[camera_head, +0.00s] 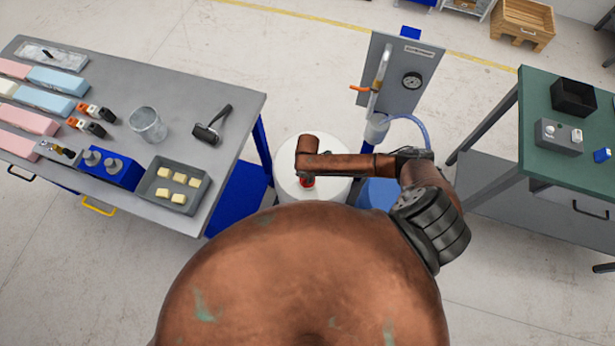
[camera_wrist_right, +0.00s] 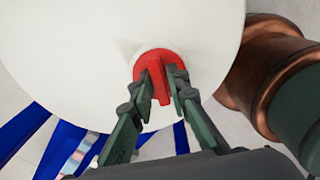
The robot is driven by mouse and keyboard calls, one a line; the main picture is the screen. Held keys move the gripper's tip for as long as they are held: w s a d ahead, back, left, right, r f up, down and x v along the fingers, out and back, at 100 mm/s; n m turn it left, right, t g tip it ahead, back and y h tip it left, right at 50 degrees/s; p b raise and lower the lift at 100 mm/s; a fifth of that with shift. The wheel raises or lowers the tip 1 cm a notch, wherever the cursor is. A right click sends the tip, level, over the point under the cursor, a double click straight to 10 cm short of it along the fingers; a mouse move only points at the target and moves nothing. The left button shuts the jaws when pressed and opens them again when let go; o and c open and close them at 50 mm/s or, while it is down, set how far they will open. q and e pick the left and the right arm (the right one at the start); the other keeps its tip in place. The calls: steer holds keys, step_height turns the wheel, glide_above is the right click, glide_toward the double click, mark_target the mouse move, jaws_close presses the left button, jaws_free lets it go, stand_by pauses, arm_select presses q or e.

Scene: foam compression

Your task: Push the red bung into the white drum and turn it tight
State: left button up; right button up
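The white drum (camera_head: 335,184) stands upright on the floor in the middle of the head view; its pale top fills much of the right wrist view (camera_wrist_right: 120,40). The red bung (camera_head: 307,182) is at the drum top, mostly hidden under my right arm. In the right wrist view the bung (camera_wrist_right: 152,60) is a red disc with a raised grip bar, near the edge of the top. My right gripper (camera_wrist_right: 161,75) has a finger on each side of the bar, seemingly closed on it. How deep the bung sits cannot be told. My left gripper is not in view.
A gauge panel (camera_head: 405,65) stands behind the drum. A green-topped table (camera_head: 540,95) is at right.

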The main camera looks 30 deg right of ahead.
steer(key=shift+o, duration=1.3)
steer(key=shift+r, duration=0.2)
step_height(320, 180, up, 12)
steer(key=shift+f, duration=0.2)
